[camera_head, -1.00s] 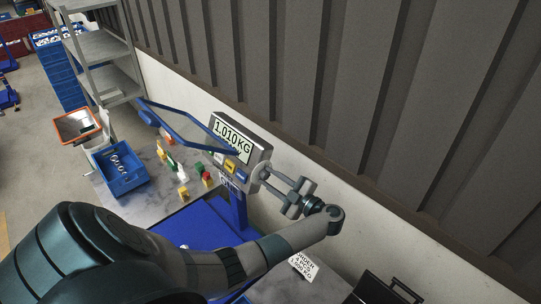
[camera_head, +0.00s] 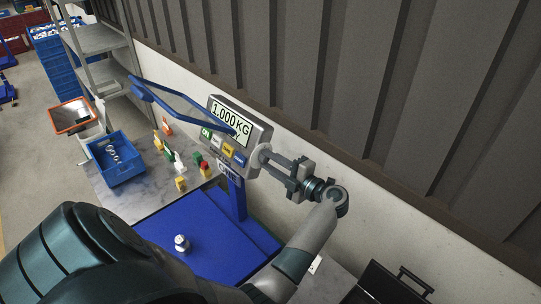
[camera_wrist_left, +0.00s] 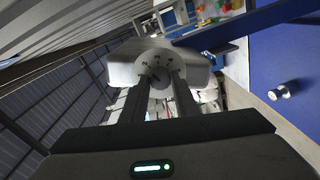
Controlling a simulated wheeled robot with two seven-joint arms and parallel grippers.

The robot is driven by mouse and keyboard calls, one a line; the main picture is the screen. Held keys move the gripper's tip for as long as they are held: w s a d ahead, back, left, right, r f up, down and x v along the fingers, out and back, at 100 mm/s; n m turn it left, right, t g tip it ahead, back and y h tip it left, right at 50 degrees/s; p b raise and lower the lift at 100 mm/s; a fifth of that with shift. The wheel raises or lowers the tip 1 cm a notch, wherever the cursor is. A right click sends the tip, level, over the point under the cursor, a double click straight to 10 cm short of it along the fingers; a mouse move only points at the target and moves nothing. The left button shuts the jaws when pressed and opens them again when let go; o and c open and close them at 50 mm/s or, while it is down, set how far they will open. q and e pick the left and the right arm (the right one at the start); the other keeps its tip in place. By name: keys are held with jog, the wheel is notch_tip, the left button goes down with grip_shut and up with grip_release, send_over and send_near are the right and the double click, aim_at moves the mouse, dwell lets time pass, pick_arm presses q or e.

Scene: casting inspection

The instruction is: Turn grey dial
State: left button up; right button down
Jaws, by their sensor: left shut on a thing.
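The grey dial (camera_head: 256,158) sits on the right side of the scale's display head (camera_head: 240,117). In the left wrist view the dial (camera_wrist_left: 157,68) shows as a round pale face with dark marks. My left gripper (camera_head: 267,157) comes from the right with its fingers shut on the dial. In the left wrist view the fingers (camera_wrist_left: 157,84) lie at either side of the dial face. The display reads 1.000 KG. My right gripper is not in view.
A small metal weight (camera_head: 182,243) stands on the blue scale platform (camera_head: 205,225). A blue bin (camera_head: 117,172) and several coloured pieces are on the table. A black case (camera_head: 385,285) is at lower right.

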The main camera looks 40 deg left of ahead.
pick_arm(q)
jog(key=shift+f+n+b, duration=0.15)
jog(key=shift+n+b, duration=0.2)
jog(key=shift+n, duration=0.05)
jog(key=o, duration=1.1)
jog(key=shift+c, duration=0.2)
jog(key=shift+d, duration=0.15)
